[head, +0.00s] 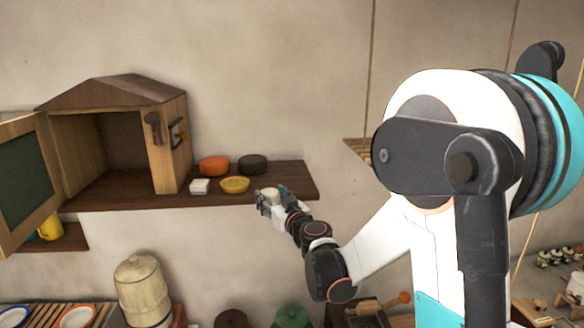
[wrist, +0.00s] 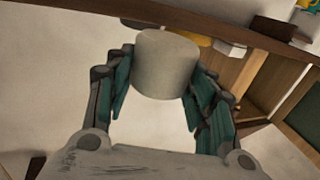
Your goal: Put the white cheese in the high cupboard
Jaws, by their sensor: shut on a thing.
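The white cheese (head: 271,193) is a short pale cylinder, which also shows large in the wrist view (wrist: 165,64). My gripper (head: 272,200) is shut on it, with a teal finger on each side of it. It holds the cheese in front of the shelf's right part, near the shelf's level. The high cupboard (head: 172,160) is a small wooden house-shaped box at the shelf's left. Its door (head: 27,180) with a dark green panel stands open to the left. The visible part of its inside looks empty; the right part is hidden by its side wall.
The dark wooden shelf (head: 294,182) carries an orange dish (head: 214,165), a dark round dish (head: 252,164), a yellow bowl (head: 235,184) and a white block (head: 200,186), between the cupboard and my gripper. Below stand a beige urn (head: 141,290) and plates. The wall above is clear.

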